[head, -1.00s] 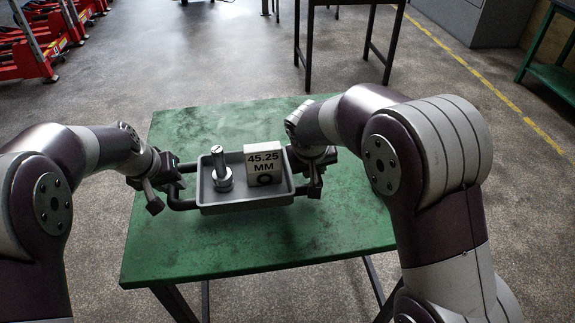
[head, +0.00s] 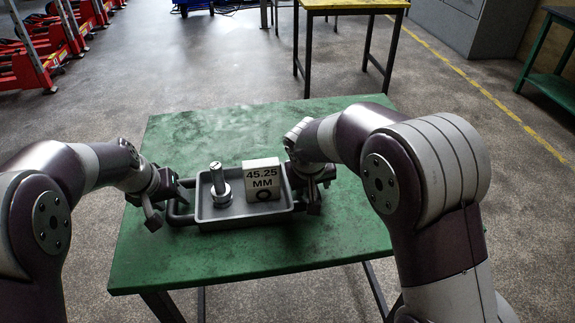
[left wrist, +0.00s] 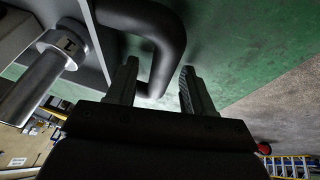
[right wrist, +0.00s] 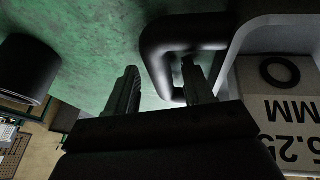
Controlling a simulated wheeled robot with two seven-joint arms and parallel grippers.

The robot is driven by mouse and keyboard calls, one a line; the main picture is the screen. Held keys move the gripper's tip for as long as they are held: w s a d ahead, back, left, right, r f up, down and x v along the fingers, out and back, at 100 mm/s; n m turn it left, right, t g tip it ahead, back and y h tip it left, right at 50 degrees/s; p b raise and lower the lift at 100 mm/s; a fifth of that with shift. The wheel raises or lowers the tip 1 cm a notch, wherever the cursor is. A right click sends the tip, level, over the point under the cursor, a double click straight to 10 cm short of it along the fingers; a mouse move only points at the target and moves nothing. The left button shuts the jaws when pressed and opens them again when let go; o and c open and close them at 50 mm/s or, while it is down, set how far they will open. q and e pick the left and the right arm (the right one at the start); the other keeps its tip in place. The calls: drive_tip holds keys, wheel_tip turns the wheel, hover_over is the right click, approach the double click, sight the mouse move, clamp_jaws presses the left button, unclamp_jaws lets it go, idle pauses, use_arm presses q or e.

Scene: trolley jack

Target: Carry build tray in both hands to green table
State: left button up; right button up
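The grey build tray (head: 272,216) is on the green table (head: 230,262) and appears to rest on it. An upright metal pin with a collar (head: 218,183) and a white block marked 45.25 MM (head: 262,178) stand inside. My left gripper (head: 166,203) is at the tray's left black handle (left wrist: 172,45). In the left wrist view its fingers (left wrist: 158,88) are spread, with the handle's bend between them and gaps visible. My right gripper (head: 317,192) is at the right black handle (right wrist: 152,55). Its fingers (right wrist: 160,85) are apart, one within the handle loop, one outside.
The green tabletop is clear behind and in front of the tray. A yellow-topped table (head: 350,3) stands farther back. Red jacks (head: 30,60) are at the far left, a grey cabinet (head: 465,25) at the back right, and a green bench (head: 555,85) at the right.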

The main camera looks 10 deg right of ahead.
use_arm(q)
drive_tip(key=shift+a+r, duration=0.1)
drive_tip(key=shift+r, duration=0.2)
use_arm(e)
drive_tip(key=shift+a+r, duration=0.1)
drive_tip(key=shift+r, duration=0.05)
use_arm(q)
drive_tip(key=v, duration=1.1)
drive_tip(key=shift+r, duration=0.2)
use_arm(e)
drive_tip(key=v, duration=1.1)
drive_tip(key=shift+s+r, duration=0.15)
drive_tip(key=shift+r, duration=0.2)
use_arm(q)
drive_tip(key=shift+s, duration=0.15)
